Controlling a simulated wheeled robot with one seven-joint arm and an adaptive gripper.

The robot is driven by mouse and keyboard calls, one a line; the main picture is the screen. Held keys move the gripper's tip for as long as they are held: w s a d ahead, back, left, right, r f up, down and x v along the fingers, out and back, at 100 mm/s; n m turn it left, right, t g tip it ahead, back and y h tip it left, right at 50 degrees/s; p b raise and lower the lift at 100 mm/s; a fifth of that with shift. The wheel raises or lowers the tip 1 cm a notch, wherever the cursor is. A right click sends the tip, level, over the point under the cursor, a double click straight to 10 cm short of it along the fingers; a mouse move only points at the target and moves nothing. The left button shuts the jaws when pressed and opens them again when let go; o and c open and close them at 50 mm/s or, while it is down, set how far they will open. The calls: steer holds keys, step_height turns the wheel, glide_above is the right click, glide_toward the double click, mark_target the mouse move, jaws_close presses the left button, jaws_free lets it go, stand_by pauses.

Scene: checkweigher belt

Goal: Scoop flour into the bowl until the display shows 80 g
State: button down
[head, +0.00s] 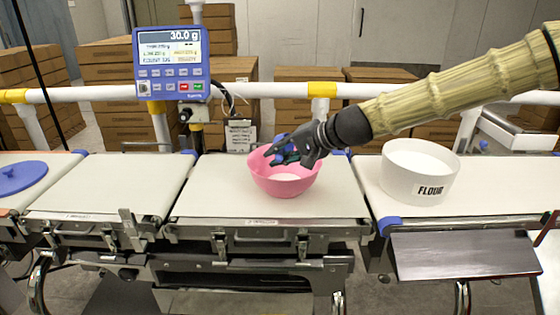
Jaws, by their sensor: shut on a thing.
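A pink bowl (285,188) stands on the middle belt section, with some white flour (287,177) in its bottom. The display (170,50) above the rail at the left reads 30.0 g. A white tub (418,180) marked FLOUR stands on the right belt section, with white flour (415,162) inside. My gripper (275,157) is over the bowl, coming in from the right. It is shut on a small blue thing, likely the scoop (282,151), which is mostly hidden by the fingers. I cannot tell whether the scoop holds flour.
A blue round lid (22,177) lies on the far left belt. The left belt section (105,187) is bare. A white rail (270,90) runs behind the belts, with cardboard boxes (105,65) beyond. A grey shelf (465,255) juts out in front of the tub.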

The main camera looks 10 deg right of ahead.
steer(key=shift+f+t+y+b, duration=0.3)
steer(key=shift+y+b, duration=0.1)
steer(key=shift+b, duration=1.75)
steer(key=shift+d+r+b, duration=0.1)
steer(key=shift+r+b, duration=0.05)
steer(key=shift+b, duration=0.5)
